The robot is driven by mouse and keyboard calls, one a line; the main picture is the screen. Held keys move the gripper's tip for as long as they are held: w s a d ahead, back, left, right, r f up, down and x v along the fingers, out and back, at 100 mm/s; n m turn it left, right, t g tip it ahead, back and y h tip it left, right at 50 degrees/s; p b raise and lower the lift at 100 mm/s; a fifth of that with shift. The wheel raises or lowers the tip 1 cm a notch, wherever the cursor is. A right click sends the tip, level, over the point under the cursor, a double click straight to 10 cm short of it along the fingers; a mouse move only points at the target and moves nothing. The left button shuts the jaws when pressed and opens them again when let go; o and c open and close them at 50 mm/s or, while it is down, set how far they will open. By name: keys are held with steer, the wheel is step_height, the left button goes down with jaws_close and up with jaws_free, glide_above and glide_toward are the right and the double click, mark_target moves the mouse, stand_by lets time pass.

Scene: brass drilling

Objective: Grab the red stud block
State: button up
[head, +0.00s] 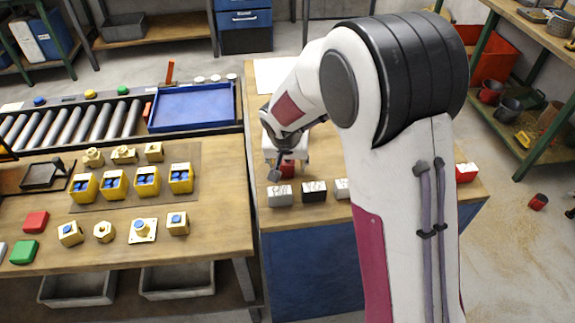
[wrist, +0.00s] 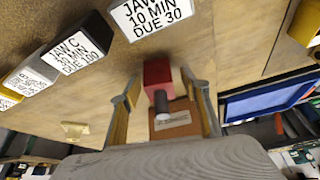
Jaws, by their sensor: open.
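The red stud block (wrist: 158,72) shows in the wrist view as a red block with a dark grey round stud (wrist: 160,101) towards the camera. My gripper (wrist: 160,92) is open, with one finger on each side of the block; I cannot tell whether either finger touches it. In the head view a small part of the red block (head: 287,169) shows at my gripper (head: 283,160), over the right bench; the rest is hidden by my gripper and arm.
Labelled blocks stand in front of my gripper on the right bench (head: 262,232): a grey one (head: 280,197), a black one (head: 314,191) and a white one (head: 342,188). A red labelled block (head: 466,173) stands at the far right. A blue tray (head: 192,107) lies to the left.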

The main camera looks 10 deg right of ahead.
jaws_close()
steer(key=shift+r, duration=0.15)
steer(key=shift+r, duration=4.9)
